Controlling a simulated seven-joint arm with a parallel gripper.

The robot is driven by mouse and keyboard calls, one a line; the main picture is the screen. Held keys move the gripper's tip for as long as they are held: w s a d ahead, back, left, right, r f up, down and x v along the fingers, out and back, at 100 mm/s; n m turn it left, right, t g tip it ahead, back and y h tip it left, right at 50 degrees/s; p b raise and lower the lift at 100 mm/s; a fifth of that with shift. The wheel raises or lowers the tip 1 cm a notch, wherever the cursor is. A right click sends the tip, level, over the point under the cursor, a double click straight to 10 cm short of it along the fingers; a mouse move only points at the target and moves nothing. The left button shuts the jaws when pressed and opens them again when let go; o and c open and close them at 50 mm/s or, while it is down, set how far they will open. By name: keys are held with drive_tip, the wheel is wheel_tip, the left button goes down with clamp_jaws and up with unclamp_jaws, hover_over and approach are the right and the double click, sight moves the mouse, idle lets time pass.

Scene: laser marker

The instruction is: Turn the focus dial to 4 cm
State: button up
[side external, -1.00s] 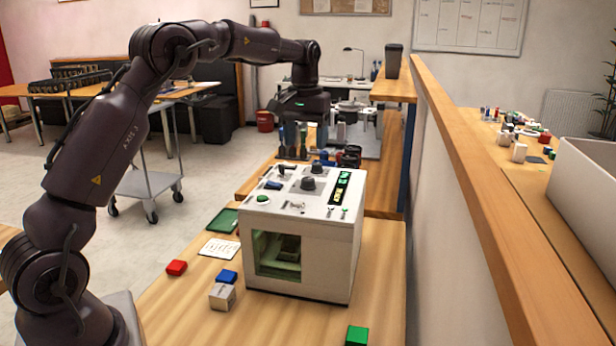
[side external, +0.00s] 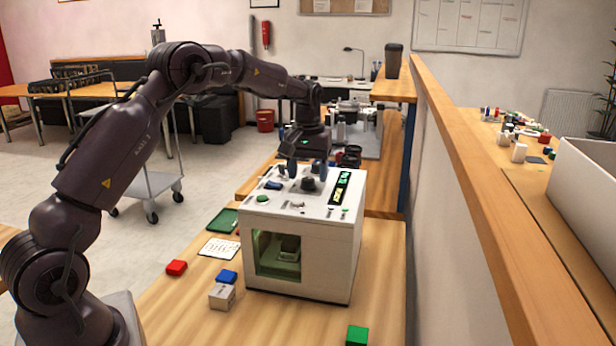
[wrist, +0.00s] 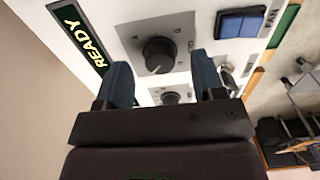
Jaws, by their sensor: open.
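The white laser marker (side external: 330,245) stands on the wooden bench. Its top panel has two dark dials: a front one (side external: 308,184), also in the wrist view (wrist: 158,54), and a rear one (wrist: 170,97), partly hidden by my gripper. Small scale marks surround the front dial, but I cannot read their numbers or tell which dial is focus. My gripper (side external: 307,172) is open and empty, pointing down above the panel. In the wrist view its blue fingertips (wrist: 163,78) are spread, with the rear dial seen between them and the front dial just beyond. I cannot tell any contact.
A lit READY display (wrist: 80,38) and a blue FAN switch (wrist: 240,22) flank the dials. A green button (side external: 262,198) and small toggles share the panel.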

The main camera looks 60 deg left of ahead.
drive_tip(key=shift+f, duration=0.7)
drive_tip(key=c, duration=0.9)
